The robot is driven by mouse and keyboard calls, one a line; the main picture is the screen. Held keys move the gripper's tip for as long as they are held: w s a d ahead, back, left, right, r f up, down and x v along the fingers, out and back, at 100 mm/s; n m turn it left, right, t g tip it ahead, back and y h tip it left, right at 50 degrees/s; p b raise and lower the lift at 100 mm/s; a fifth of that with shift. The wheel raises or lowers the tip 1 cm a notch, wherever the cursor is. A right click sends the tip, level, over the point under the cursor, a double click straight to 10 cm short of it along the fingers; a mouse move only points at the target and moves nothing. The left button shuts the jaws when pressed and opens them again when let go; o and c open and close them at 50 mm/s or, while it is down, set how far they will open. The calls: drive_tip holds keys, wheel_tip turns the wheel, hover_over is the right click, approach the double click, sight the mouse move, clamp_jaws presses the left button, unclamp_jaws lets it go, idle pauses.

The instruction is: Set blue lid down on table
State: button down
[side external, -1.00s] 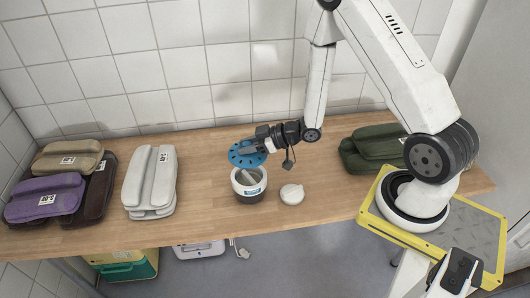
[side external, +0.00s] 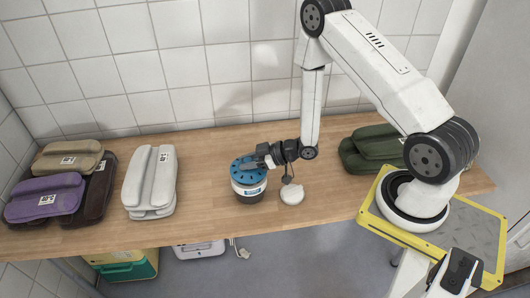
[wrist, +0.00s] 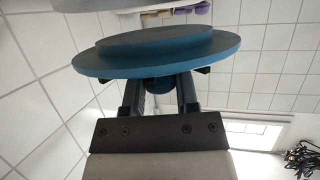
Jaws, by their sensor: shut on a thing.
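The blue lid (side external: 241,172), a round disc with dark holes, is held by my gripper (side external: 260,163) over the white and dark jar (side external: 249,190). In the side view it covers the jar's mouth; I cannot tell whether it touches the rim. In the wrist view the lid (wrist: 155,55) shows edge-on with a raised smaller disc, and my gripper (wrist: 158,88) is shut on its middle. The wooden table (side external: 212,200) is under the jar.
A small white round lid (side external: 292,194) lies right of the jar. A light grey folded bundle (side external: 150,180) lies left; purple (side external: 45,198) and tan (side external: 68,158) bundles lie farther left. Green bundles (side external: 372,150) lie right. Bare table separates the grey bundle and jar.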

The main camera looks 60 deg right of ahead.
drive_tip(key=shift+f, duration=1.15)
drive_tip(key=shift+f, duration=0.15)
drive_tip(key=shift+c, duration=1.8)
unclamp_jaws()
drive_tip(key=shift+s, duration=0.1)
drive_tip(key=v, duration=0.7)
drive_tip(key=shift+d+r, duration=0.2)
drive_tip(key=shift+d, duration=0.05)
